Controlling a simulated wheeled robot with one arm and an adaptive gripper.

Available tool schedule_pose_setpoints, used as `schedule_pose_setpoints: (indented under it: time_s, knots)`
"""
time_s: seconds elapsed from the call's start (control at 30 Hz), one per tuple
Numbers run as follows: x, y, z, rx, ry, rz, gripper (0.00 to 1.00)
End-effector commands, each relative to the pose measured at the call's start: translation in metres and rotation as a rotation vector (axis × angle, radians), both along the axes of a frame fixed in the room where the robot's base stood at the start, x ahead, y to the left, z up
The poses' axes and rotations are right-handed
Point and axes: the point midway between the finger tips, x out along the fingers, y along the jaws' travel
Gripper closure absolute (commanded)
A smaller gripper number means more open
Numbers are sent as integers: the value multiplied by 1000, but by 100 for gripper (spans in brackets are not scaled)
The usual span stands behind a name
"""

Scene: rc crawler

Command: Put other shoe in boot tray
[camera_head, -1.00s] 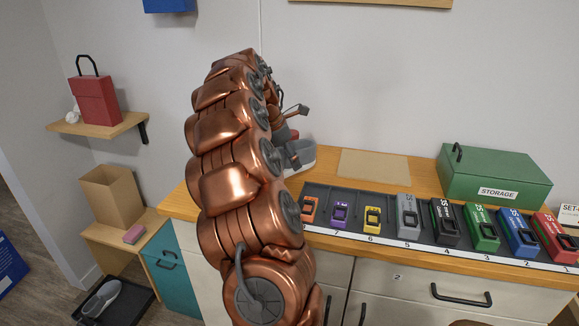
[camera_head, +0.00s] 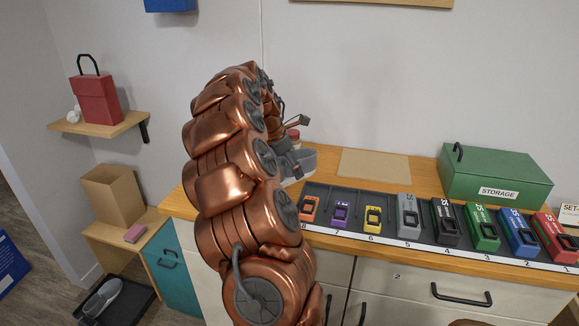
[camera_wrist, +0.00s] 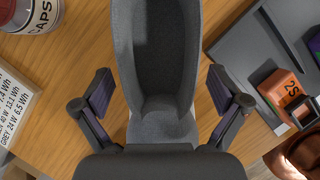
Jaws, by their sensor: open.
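A grey shoe (camera_wrist: 153,50) lies on the wooden counter, with its opening facing my wrist camera. My gripper (camera_wrist: 160,92) is open, with one finger on each side of the shoe and visible gaps between. In the head view the shoe (camera_head: 306,160) shows just right of my arm, partly covered. My gripper is mostly hidden there by the arm. The black boot tray (camera_head: 140,296) is on the floor at lower left, with another grey shoe (camera_head: 102,299) in it.
A caps jar (camera_wrist: 25,14) and a printed label card (camera_wrist: 14,110) are left of the shoe in the wrist view. A dark charger rack (camera_head: 324,192) with several coloured packs is close on the right. A green storage box (camera_head: 495,175) stands farther right. A low bench (camera_head: 115,233) stands behind the tray.

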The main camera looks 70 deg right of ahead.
Motion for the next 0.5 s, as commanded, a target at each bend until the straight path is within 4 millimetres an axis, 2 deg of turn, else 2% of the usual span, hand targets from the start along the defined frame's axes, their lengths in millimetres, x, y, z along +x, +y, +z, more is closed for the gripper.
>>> schedule_pose_setpoints:
  time_s: [0.27, 0.5]
  knots:
    - [1, 0, 4, -2, -1, 2, 2]
    - [11, 11, 37, -2, -2, 3, 2]
